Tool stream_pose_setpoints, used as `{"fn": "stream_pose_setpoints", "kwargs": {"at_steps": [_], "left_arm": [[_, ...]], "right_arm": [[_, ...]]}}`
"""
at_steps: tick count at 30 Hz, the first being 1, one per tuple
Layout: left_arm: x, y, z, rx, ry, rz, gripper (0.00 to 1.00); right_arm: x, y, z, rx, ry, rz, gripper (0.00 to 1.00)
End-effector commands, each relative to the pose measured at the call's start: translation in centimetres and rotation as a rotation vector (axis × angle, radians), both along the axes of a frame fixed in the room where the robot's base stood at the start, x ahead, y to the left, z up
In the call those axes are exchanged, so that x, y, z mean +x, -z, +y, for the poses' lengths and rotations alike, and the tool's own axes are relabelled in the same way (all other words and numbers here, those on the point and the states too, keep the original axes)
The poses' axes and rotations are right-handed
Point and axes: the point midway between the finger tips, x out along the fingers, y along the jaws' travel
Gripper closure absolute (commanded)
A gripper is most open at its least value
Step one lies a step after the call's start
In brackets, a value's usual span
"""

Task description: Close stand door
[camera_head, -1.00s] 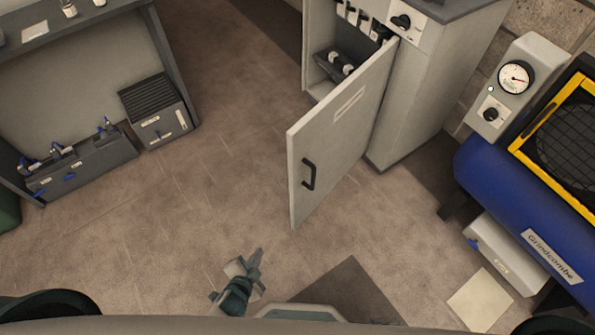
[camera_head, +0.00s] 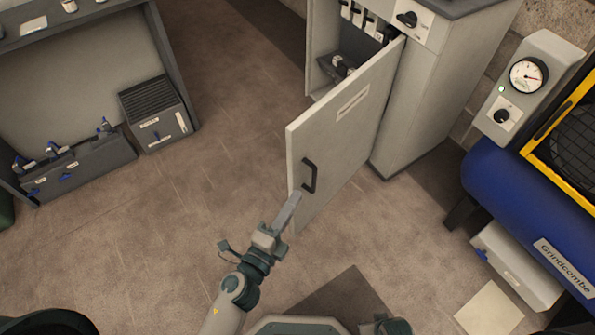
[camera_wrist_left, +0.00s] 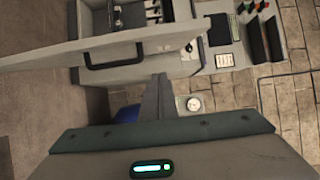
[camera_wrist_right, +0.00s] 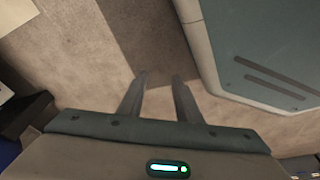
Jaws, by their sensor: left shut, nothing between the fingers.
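The stand (camera_head: 428,105) is a pale grey cabinet at the upper middle of the head view. Its door (camera_head: 342,135) stands wide open, hinged on the right side, with a dark handle (camera_head: 310,175) near its free edge. My left gripper (camera_head: 297,197) is shut and empty, its tips at the door's free edge just below the handle. In the left wrist view, the closed fingers (camera_wrist_left: 158,80) point up beside the door (camera_wrist_left: 60,56) and handle (camera_wrist_left: 113,62); I cannot tell whether they touch. My right gripper (camera_wrist_right: 159,78) is open and empty above the floor.
A blue machine (camera_head: 520,200) with a gauge (camera_head: 527,76) stands at the right. A workbench (camera_head: 75,25) with a grey box (camera_head: 158,115) and a clamp rack (camera_head: 80,172) under it is at the left. The floor (camera_head: 215,180) between is clear.

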Motion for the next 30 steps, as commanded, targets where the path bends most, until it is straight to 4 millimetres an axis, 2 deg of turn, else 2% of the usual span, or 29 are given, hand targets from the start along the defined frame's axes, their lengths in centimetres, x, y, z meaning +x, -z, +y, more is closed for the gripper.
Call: {"fn": "stream_pose_setpoints", "kwargs": {"at_steps": [5,11,23,30], "left_arm": [[0.8,-0.1,-0.3,-0.002,-0.001,-0.001,1.00],[2.8,-0.2,-1.3,0.000,-0.001,-0.001,1.00],[9.1,-0.1,-4.2,-0.002,-0.001,0.000,1.00],[10.9,0.0,-1.9,0.001,0.000,0.002,1.00]], "right_arm": [[0.1,0.0,0.0,0.001,0.000,-0.006,0.69],[0.1,0.3,0.0,0.003,-0.001,-0.019,0.69],[1.1,0.0,0.8,0.016,-0.007,-0.076,0.69],[1.2,-0.1,1.5,0.028,-0.014,-0.103,0.69]]}}
